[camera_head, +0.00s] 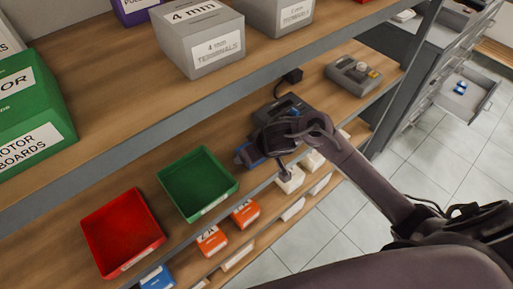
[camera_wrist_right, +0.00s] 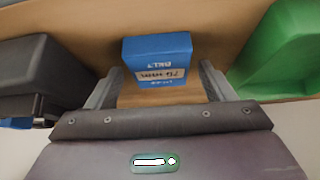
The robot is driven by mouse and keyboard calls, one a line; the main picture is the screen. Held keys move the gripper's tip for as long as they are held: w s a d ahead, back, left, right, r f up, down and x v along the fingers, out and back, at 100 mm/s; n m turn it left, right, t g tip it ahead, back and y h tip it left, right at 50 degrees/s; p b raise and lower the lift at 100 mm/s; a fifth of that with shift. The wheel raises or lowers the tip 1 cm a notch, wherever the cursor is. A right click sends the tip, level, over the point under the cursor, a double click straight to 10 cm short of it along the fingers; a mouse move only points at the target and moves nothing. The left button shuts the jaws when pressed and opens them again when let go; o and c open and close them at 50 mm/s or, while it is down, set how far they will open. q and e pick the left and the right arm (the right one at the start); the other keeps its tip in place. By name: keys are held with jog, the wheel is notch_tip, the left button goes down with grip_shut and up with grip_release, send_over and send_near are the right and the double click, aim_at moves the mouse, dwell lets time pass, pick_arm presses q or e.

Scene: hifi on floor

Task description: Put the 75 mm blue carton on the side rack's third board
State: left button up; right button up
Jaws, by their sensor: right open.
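A blue carton (camera_wrist_right: 158,60) with a white label stands on a wooden board, between a green bin and a dark device. Its print is upside down in the right wrist view, and I cannot read the size surely. My right gripper (camera_wrist_right: 160,80) is open, its fingers to either side of the carton's near part, with wood showing between them and the carton. In the head view the carton (camera_head: 246,156) is mostly hidden by my right gripper (camera_head: 262,150). Another blue carton (camera_head: 157,278) sits at the bottom left. My left gripper is not in view. I cannot identify the side rack's third board.
A green bin (camera_head: 198,182) and a red bin (camera_head: 122,232) stand on the same board. Orange cartons (camera_head: 245,213) sit below at the front. Grey boxes (camera_head: 200,38) stand on the board above. A grey device (camera_head: 353,74) is farther along. Open drawers (camera_head: 468,92) are at right.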

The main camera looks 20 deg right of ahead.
jog(key=p+v, duration=0.5)
jog(key=v, duration=0.7)
